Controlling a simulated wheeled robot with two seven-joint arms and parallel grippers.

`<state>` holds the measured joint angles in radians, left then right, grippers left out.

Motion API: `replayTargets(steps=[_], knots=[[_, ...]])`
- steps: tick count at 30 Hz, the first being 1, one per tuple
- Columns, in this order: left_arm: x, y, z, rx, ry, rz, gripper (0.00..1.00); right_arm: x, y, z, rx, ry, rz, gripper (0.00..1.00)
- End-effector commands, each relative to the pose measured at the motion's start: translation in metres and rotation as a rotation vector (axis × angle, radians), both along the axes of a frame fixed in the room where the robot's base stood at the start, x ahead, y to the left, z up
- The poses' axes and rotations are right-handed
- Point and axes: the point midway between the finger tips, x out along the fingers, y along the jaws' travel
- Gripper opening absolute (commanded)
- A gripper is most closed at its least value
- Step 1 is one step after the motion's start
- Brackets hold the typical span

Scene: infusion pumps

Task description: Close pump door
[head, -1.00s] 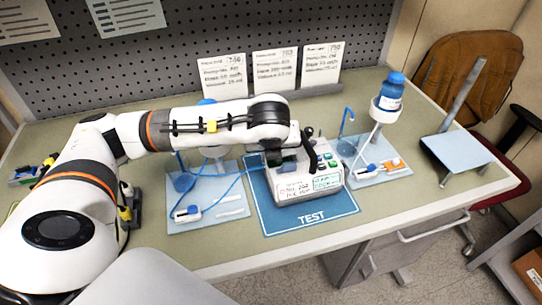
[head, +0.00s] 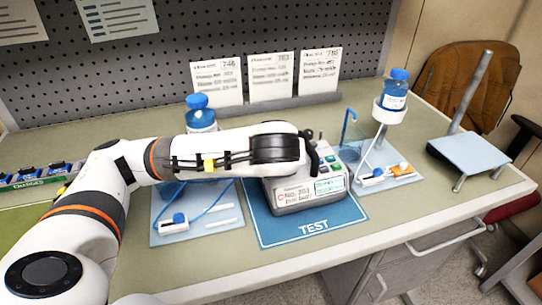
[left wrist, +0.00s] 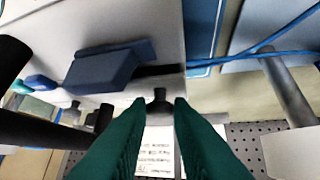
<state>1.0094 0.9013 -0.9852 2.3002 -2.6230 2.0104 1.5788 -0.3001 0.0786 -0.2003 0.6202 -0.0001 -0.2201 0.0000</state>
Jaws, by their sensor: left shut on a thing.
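The white pump (head: 305,192) stands on the blue TEST mat (head: 262,226). My left arm reaches across in front of its upper part, hiding the door and the left fingertips in the head view. In the left wrist view my left gripper (left wrist: 163,103) has its green fingers close together around a small dark knob (left wrist: 160,94), which I take to be the pump door's. A pale panel with a dark blue block (left wrist: 105,70) fills the upper left there. How far the door stands open cannot be told. My right gripper is not in view.
A blue-capped bottle (head: 394,90) stands in a holder at the right, with a pale blue board (head: 385,178) below it. Another bottle (head: 200,114) stands behind my arm. Blue tubing (head: 208,206) lies left of the pump. Label cards (head: 270,76) stand behind.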

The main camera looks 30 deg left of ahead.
Motion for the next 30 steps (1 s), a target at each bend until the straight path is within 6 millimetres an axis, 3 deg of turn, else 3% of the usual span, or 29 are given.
replayTargets(steps=[3, 4, 8, 19, 30], knots=[[0.000, 0.000, 0.000, 0.000, 0.001, -0.002, 0.00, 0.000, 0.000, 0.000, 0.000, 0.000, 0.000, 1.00], [0.000, 0.000, 0.000, 0.000, 0.001, -0.002, 0.22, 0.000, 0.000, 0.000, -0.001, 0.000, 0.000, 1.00], [0.000, 0.000, 0.000, -0.001, 0.001, -0.001, 0.41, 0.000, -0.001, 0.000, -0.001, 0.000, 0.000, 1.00], [-0.002, -0.002, 0.006, 0.001, -0.001, -0.003, 0.41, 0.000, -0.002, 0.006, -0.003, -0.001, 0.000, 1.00], [-0.030, -0.023, 0.045, 0.002, -0.004, -0.008, 0.41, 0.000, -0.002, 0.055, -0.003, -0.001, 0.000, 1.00]])
